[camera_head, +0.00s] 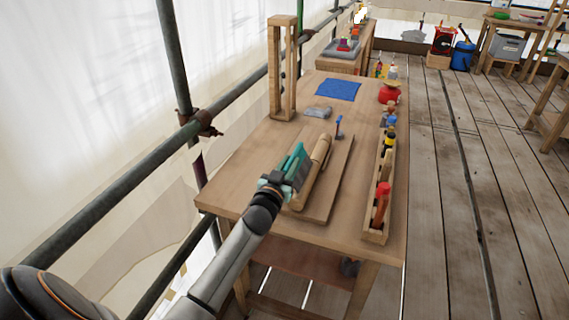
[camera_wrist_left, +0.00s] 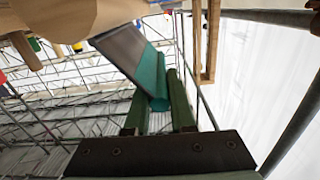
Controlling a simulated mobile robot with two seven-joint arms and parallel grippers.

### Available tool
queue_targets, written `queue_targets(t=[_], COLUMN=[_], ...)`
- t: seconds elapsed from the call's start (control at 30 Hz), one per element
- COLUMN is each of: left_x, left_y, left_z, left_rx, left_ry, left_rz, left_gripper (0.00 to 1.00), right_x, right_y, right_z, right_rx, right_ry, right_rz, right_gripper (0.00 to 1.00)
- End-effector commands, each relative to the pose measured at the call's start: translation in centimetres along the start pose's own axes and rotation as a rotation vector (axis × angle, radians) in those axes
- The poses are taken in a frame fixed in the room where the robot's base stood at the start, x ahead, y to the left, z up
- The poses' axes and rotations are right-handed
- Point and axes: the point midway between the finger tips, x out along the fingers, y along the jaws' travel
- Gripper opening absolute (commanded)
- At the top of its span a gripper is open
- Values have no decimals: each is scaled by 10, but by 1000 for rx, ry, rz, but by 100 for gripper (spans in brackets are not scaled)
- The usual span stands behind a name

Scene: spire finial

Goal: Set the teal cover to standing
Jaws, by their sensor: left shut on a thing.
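The teal cover (camera_head: 297,160) is a thin teal piece, tilted, over the near left part of the table. My left gripper (camera_head: 282,180) is shut on it at its near end. In the left wrist view the teal cover (camera_wrist_left: 152,76) shows a teal face and a grey face and lies between the two green-looking fingers. Whether its lower edge touches the board or table is hidden. My right gripper is not in view.
A wooden board (camera_head: 331,180) with a wooden roll (camera_head: 319,158) lies right beside the cover. A long tool tray (camera_head: 377,213) runs along the right edge. A tall wooden frame (camera_head: 283,70) and blue cloth (camera_head: 338,90) are farther back. Scaffold pipes flank the left.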

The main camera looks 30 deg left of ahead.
Motion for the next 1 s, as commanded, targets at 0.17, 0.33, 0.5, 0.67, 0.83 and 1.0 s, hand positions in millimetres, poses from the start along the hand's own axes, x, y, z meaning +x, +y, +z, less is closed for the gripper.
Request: queue_targets(t=[0.17,0.33,0.5,0.67,0.83,1.0], left_x=[1,1,1,0,0,0], left_y=[12,22,30,35,38,40], left_z=[-11,-14,-15,-15,-15,-14], left_rx=[163,304,416,491,536,556], left_ry=[10,10,9,9,9,9], left_rz=[3,3,3,3,4,4], left_gripper=[0,0,0,0,0,0], right_x=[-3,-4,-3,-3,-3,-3], right_y=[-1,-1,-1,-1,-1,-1], right_z=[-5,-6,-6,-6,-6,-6], right_rx=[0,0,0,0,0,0], right_ry=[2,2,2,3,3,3], right_rz=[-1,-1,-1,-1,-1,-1], right_gripper=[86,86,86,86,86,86])
